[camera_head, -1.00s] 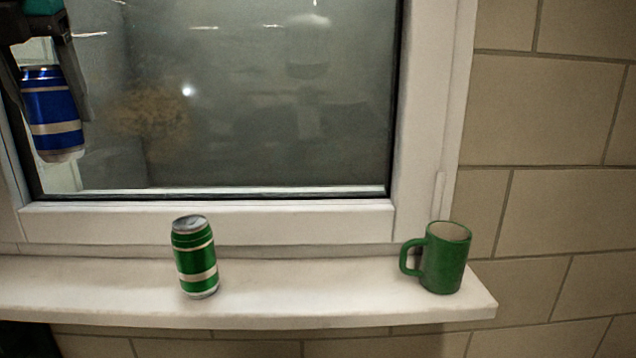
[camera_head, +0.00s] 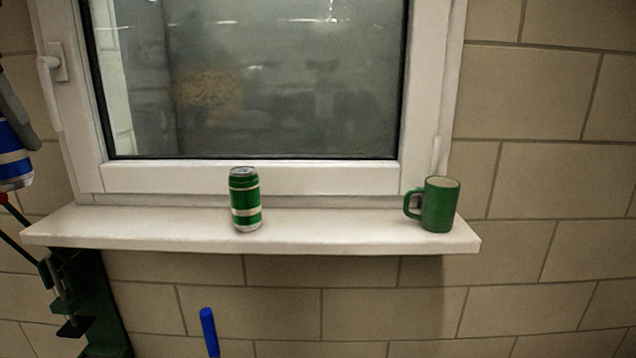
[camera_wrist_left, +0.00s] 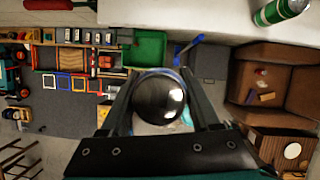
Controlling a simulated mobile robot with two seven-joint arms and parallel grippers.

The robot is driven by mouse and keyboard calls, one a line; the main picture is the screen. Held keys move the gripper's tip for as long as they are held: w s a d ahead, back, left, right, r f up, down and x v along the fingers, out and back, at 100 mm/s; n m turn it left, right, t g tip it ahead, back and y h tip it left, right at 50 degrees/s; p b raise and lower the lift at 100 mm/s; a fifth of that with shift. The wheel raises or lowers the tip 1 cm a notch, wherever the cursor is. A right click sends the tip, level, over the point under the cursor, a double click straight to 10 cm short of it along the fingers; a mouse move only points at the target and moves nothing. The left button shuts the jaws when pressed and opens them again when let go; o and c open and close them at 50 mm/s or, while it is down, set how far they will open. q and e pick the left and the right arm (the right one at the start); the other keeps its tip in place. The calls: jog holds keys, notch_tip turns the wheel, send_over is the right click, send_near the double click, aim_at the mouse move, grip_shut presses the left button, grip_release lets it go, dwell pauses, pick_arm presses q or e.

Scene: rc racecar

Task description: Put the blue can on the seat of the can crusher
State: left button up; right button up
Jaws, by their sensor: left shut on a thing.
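The blue can (camera_head: 13,165), with silver bands, shows at the left edge of the head view, cut off by the frame. My left gripper (camera_head: 20,125) is shut on it. In the left wrist view my left gripper (camera_wrist_left: 158,76) has a finger on each side of the can's round, shiny dark end (camera_wrist_left: 158,100). A dark green upright device (camera_head: 98,305), which looks like the can crusher, stands against the wall below the sill's left end. The can hangs above and left of it, apart from it. The crusher's seat cannot be made out clearly. My right gripper is not in view.
A green can (camera_head: 245,200) and a green mug (camera_head: 439,205) stand on the white window sill (camera_head: 340,235). A blue handle (camera_head: 208,330) sticks up below the sill. The wrist view shows a brown open box (camera_wrist_left: 270,85) and a green bin (camera_wrist_left: 147,48) below.

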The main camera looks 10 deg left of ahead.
pick_arm(q)
jog(key=s+a+f+m+h+b, duration=0.2)
jog(key=s+f+m, duration=0.2)
jog(key=f, duration=0.7)
jog(key=s+a+f+m+h+b, duration=0.15)
jog(key=s+f+m, duration=0.25)
jog(key=f, duration=0.7)
jog(key=w+d+f+m+g+h+b, duration=0.1)
jog(key=d+f+m, duration=0.3)
jog(key=f, duration=0.2)
jog(key=w+d+f+m+g+h+b, duration=0.1)
jog(key=d+f+m+b, duration=0.1)
jog(key=d+f+m, duration=0.3)
jog(key=w+d+f+m+g+y+b, duration=0.1)
jog(key=d+f+m, duration=0.4)
jog(key=d+m, duration=0.6)
jog(key=d+f+m+g+y+b, duration=0.3)
jog(key=d+f+m+g+b, duration=0.1)
jog(key=d+m, duration=0.7)
jog(key=shift+w+d+f+g, duration=0.2)
jog(key=shift+w+f+g, duration=0.2)
jog(key=shift+g, duration=0.5)
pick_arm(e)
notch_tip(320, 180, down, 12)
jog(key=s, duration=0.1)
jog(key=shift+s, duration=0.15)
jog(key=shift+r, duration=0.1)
